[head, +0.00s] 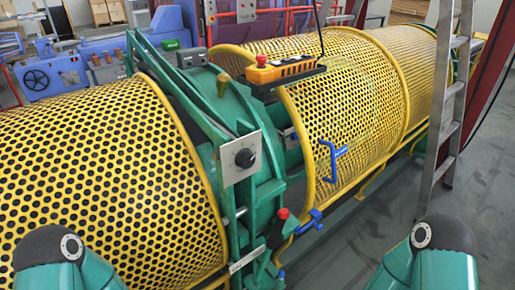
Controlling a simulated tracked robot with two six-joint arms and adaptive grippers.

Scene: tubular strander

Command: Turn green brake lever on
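A green lever with a red knob (283,213) stands at the lower front of the green frame (262,190), between the two yellow perforated guards. Its shaft (276,236) looks dark green and leans slightly right towards the top. A long green bar also slopes across the top of the frame; I cannot tell for certain which of them is the brake lever. Only links of my arms show, at the bottom left and bottom right corners. Neither gripper is in view, and nothing of mine touches the lever.
Yellow perforated guards (100,180) fill the left and centre right. A plate with a black rotary knob (245,158) sits above the lever. Blue handles (330,160) are on the right guard. An orange control box (281,70) hangs above. A ladder (445,120) stands right; grey floor is open there.

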